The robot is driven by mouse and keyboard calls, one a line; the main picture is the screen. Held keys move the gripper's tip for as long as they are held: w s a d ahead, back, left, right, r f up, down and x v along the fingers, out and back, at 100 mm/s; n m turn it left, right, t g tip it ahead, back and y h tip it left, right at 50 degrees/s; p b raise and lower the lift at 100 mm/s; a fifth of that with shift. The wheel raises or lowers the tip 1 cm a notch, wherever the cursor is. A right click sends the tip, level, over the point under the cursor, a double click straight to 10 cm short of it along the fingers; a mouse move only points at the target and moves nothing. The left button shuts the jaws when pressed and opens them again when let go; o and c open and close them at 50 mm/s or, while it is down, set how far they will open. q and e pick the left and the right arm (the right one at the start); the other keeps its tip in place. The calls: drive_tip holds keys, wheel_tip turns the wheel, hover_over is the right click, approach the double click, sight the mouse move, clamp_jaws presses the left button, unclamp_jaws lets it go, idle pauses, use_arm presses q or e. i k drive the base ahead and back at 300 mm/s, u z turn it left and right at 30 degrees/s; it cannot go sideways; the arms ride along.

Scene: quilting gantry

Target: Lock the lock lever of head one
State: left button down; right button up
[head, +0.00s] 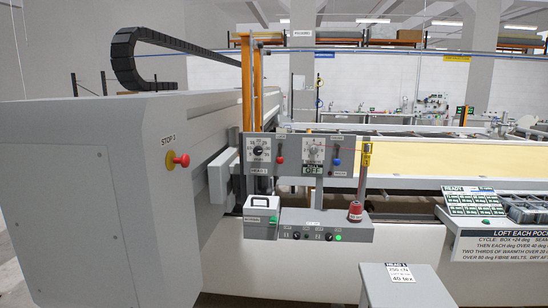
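The stitching head's grey control panel (298,155) stands near the middle of the head view. Its left half carries a dark dial (259,151) and a small red-knobbed lever (280,159). Its right half carries a pale dial (313,151), a small blue-knobbed lever (337,162) and a green-lit display below the dial. The small labels are too blurred to tell which lever is the lock lever of head one or whether it is locked. Neither of my grippers is in view.
A white machine housing with a red stop button (184,160) fills the left. Below the panel are a grey box (261,217), a switch box (325,225) and a red thread cone (355,211). A grey pedestal labelled "HEAD 1" (405,288) stands in front. A cream table (430,160) extends right.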

sight(280, 160)
drive_tip(key=z, duration=0.3)
drive_tip(key=i, duration=0.95)
drive_tip(key=z, duration=0.05)
